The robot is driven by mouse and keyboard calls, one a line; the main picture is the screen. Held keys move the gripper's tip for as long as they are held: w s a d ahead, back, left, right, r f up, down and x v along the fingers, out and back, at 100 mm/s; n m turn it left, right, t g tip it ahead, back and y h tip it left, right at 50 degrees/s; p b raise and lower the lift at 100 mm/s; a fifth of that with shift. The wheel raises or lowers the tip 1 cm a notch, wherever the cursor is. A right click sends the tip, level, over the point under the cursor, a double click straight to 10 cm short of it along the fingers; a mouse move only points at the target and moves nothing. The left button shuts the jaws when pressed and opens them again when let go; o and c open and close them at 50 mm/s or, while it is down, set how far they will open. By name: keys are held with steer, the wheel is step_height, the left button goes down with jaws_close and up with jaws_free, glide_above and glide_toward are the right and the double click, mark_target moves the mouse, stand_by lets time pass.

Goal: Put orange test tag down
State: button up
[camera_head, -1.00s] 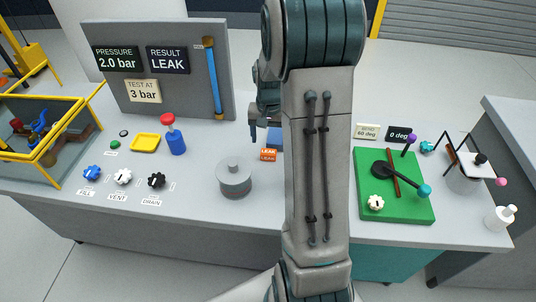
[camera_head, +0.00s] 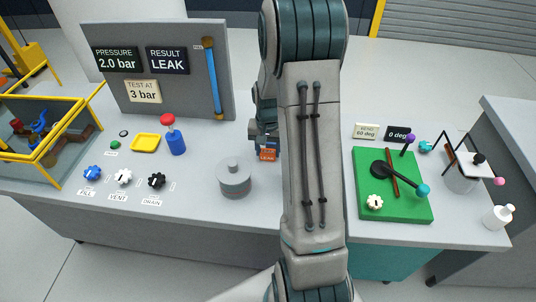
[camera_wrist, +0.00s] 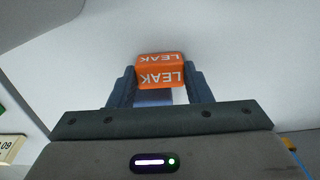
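The orange test tag (camera_wrist: 160,77) is a small block with white "LEAK" lettering on two faces. In the head view the tag (camera_head: 267,155) sits low over the bench, right of the grey round canister. My gripper (camera_head: 264,142) is just behind it, partly hidden by my arm. In the wrist view my gripper (camera_wrist: 160,80) has a finger on each side of the tag, with no clear gap, so it looks shut on it. Whether the tag rests on the bench is hard to tell. A blue patch (camera_wrist: 155,97) shows between the fingers below the tag.
The grey canister (camera_head: 234,180) stands close on the left. The green board (camera_head: 405,205) with rods is right of my arm. The panel (camera_head: 188,95) stands at the back.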

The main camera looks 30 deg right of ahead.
steer(key=shift+r, duration=0.1)
steer(key=shift+c, duration=0.3)
steer(key=shift+r, duration=0.25)
step_height(320, 180, up, 9)
step_height(320, 180, up, 8)
steer(key=p, duration=0.3)
glide_above(268, 151)
steer(key=shift+f, duration=0.35)
